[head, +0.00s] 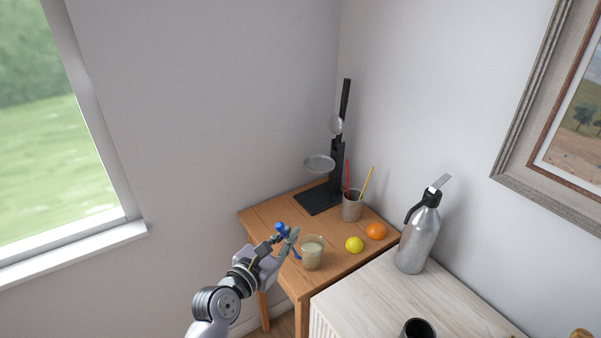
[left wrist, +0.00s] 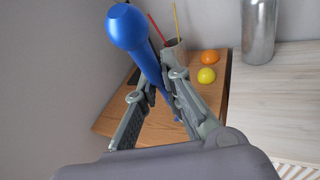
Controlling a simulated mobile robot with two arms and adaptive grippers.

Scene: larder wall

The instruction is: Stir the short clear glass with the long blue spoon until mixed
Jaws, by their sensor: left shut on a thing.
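The short clear glass (head: 312,255) stands upright near the front of the small wooden table, with a pale cloudy liquid in it. My left gripper (head: 289,241) is just left of the glass in the head view. It is shut on the long blue spoon (head: 280,227), whose round knob end sticks up above the fingers. The spoon's lower part shows below the fingers, left of the glass wall and seemingly outside it. My right gripper is out of view.
A yellow ball-like fruit (head: 354,244) and an orange (head: 376,231) lie right of the glass. Behind are a cup with sticks (head: 352,208) and a black stand (head: 338,160). A metal siphon bottle (head: 417,238) stands on the pale cabinet (head: 372,296).

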